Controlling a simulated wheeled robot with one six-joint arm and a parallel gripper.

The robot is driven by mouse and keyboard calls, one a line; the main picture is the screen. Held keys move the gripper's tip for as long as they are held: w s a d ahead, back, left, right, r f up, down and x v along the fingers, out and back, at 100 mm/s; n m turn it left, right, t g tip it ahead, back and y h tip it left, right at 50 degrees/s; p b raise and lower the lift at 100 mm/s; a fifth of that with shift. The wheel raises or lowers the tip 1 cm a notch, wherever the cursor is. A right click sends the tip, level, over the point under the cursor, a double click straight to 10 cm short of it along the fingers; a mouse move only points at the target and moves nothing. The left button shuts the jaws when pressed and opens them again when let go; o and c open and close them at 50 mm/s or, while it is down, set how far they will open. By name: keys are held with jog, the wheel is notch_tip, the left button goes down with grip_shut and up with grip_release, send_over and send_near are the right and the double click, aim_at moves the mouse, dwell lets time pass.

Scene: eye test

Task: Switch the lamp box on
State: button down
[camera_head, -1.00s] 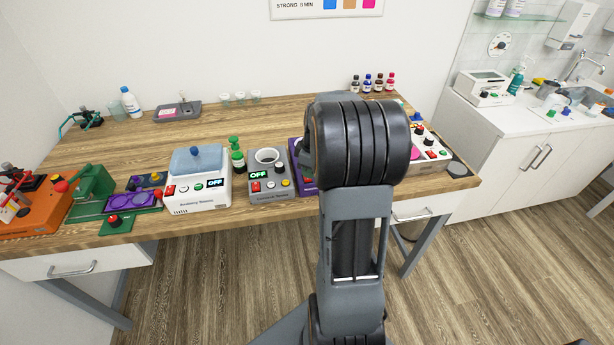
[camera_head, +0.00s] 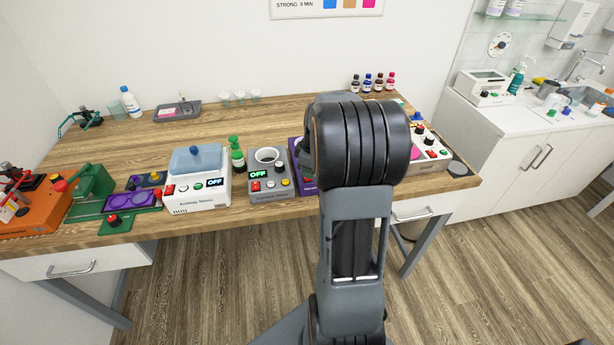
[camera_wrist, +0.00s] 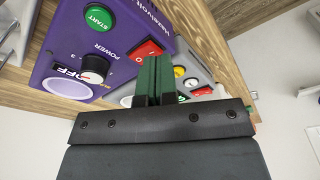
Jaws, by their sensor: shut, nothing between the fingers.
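My gripper (camera_wrist: 155,68) shows in the wrist view with its green fingers together and nothing between them. The fingertips overlap the grey box in the picture, close to the red switch of a purple box (camera_wrist: 62,52); I cannot tell if they touch anything. The purple box has a green START button (camera_wrist: 99,18), a POWER knob (camera_wrist: 94,68), a red switch (camera_wrist: 149,49) and an OFF display (camera_wrist: 72,71). In the head view the purple box (camera_head: 309,188) is mostly hidden behind my arm, as is my gripper. I cannot read "lamp" on any box.
A grey box (camera_head: 270,188) with an OFF display stands left of the purple box. Another box with buttons (camera_head: 431,147) stands right of my arm.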

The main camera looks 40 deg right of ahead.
jog(key=shift+f+b, duration=0.85)
jog(key=shift+f, duration=0.2)
jog(key=shift+r, duration=0.15)
dwell(0.3)
notch_tip(320, 180, up, 7)
jog(key=p, duration=0.5)
dwell(0.8)
